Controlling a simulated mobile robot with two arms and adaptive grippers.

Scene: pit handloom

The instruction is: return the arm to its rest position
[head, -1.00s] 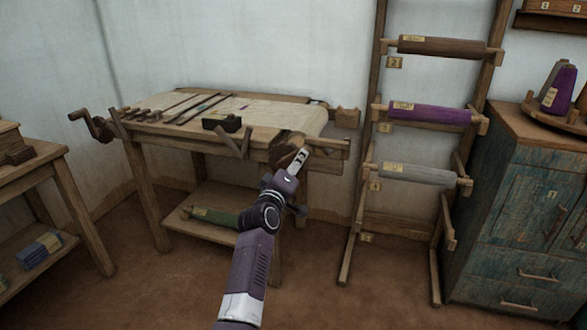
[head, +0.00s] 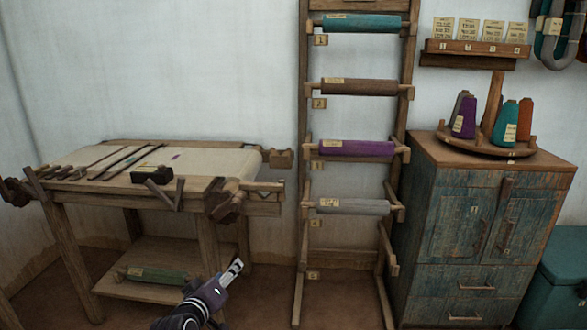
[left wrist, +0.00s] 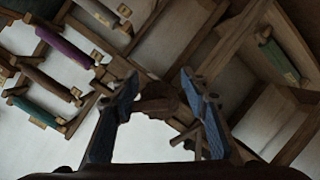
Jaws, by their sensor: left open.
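My left gripper (head: 235,266) is low in the head view, in front of the loom's right front leg and clear of the loom. Its two blue fingers stand apart in the left wrist view (left wrist: 158,82), with nothing held between them. Behind them the wrist view shows the wooden frame, tilted. The loom (head: 75,185) stands at the left of the head view, with a pale cloth (head: 215,160) on top and a dark block (head: 152,175) near its front edge. My right gripper is not in view.
A tall rack (head: 303,130) holds teal, brown, purple and grey rolls. A blue-green cabinet (head: 445,225) carrying cones stands to its right, beside a teal bin (head: 560,265). A green roll (head: 150,274) lies on the loom's lower shelf. Some floor is free before the rack.

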